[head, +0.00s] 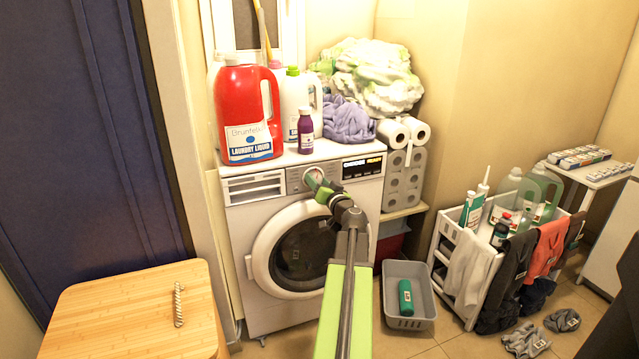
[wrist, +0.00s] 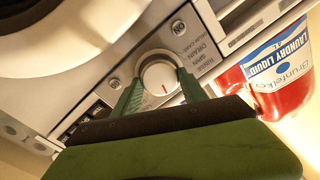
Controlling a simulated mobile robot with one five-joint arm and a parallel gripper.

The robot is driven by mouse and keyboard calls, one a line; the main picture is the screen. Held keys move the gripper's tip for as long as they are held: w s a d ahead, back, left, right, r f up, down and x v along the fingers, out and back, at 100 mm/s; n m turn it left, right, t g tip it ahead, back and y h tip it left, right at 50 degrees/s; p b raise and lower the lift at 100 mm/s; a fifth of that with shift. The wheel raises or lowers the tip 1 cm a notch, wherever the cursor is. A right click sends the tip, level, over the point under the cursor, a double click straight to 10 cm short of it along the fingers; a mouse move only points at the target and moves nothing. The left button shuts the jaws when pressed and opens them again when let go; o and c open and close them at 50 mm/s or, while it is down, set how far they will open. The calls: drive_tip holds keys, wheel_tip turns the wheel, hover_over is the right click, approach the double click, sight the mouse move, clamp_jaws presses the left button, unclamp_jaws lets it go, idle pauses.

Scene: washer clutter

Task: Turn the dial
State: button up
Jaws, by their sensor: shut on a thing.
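The dial (wrist: 158,75) is a round white knob with a short red mark, set in the grey washer panel. In the wrist view the panel appears turned over, with printed words beside the dial. My gripper (wrist: 162,78) has its two green fingers on either side of the dial, shut on it. In the head view my gripper (head: 317,184) reaches the front panel of the white washing machine (head: 252,222), and the dial (head: 314,174) is partly hidden by the fingers. The washer's round door (head: 262,262) is closed below, partly covered by my arm.
A red laundry liquid jug (head: 245,100), a purple bottle (head: 306,135) and cloths stand on the washer. A display (head: 362,167) is right of the dial. A grey basket (head: 408,318) and a white crate (head: 470,262) are at right; a wooden stool (head: 120,310) is at left.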

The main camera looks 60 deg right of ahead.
drive_tip(key=m, duration=0.5)
drive_tip(key=shift+s+d+f+m+b, duration=0.1)
drive_tip(key=shift+f+m+b, duration=0.05)
drive_tip(key=shift+m+b, duration=0.25)
drive_tip(key=m, duration=0.5)
drive_tip(key=shift+m+h, duration=0.3)
drive_tip(key=o, duration=1.4)
drive_tip(key=shift+c, duration=0.2)
